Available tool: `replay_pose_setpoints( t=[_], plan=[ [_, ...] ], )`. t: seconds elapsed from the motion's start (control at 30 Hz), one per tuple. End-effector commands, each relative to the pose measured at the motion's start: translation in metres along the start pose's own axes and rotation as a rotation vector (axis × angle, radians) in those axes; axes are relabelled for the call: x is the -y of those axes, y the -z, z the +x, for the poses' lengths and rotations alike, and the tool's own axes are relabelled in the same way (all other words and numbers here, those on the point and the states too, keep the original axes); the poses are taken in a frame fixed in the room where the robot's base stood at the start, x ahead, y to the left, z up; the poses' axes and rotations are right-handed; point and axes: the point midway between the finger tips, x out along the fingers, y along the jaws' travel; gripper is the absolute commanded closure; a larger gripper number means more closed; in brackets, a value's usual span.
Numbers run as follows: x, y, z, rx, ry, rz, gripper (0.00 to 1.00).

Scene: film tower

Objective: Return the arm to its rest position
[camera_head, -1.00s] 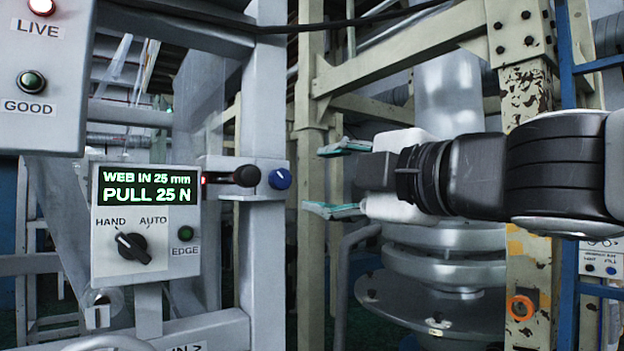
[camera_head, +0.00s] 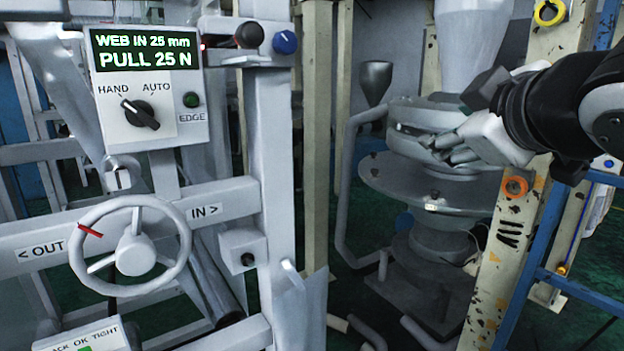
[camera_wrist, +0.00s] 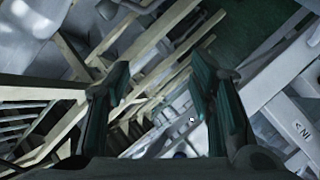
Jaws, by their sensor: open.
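My gripper (camera_head: 445,145) is at the right in the head view, in front of the grey round machine, with its fingers pointing left and downward. In the wrist view my gripper (camera_wrist: 160,75) shows two dark green-padded fingers standing apart. Nothing is between them, only the far frames and floor behind. My dark arm comes in from the right edge of the head view. The gripper is well to the right of the control box (camera_head: 190,135) and touches nothing that I can see.
A cream post (camera_head: 508,240) and blue rails (camera_head: 590,297) stand close below my arm. A grey handwheel (camera_head: 185,245) and the white frame (camera_head: 275,170) fill the left. A round flange (camera_head: 400,185) lies behind the gripper. Green floor (camera_head: 350,290) shows mid-picture.

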Motion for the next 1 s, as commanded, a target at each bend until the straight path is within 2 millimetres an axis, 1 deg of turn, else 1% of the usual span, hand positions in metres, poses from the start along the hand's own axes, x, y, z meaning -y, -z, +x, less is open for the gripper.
replay_pose_setpoints(
  t=[0.03,0.07,0.1,0.17,0.2,0.27,0.3,0.4,0.5,0.53,0.6,0.67,1.0],
  plan=[
    [0.01,-0.032,-0.007,0.109,0.02,0.094,0.51],
    [0.018,-0.05,-0.011,0.176,0.037,0.152,0.51],
    [0.032,-0.074,-0.019,0.264,0.064,0.227,0.51],
    [0.055,-0.104,-0.034,0.388,0.109,0.336,0.51],
    [0.072,-0.122,-0.045,0.468,0.143,0.404,0.51],
    [0.097,-0.142,-0.063,0.575,0.195,0.498,0.51],
    [0.114,-0.153,-0.074,0.64,0.231,0.554,0.51],
    [0.148,-0.168,-0.101,0.765,0.312,0.666,0.51],
    [0.171,-0.173,-0.119,0.842,0.371,0.736,0.51],
    [0.175,-0.173,-0.123,0.857,0.383,0.75,0.51],
    [0.182,-0.174,-0.128,0.878,0.401,0.77,0.51],
    [0.184,-0.174,-0.13,0.886,0.408,0.776,0.51],
    [0.184,-0.174,-0.129,0.884,0.407,0.775,0.51]
  ],
)
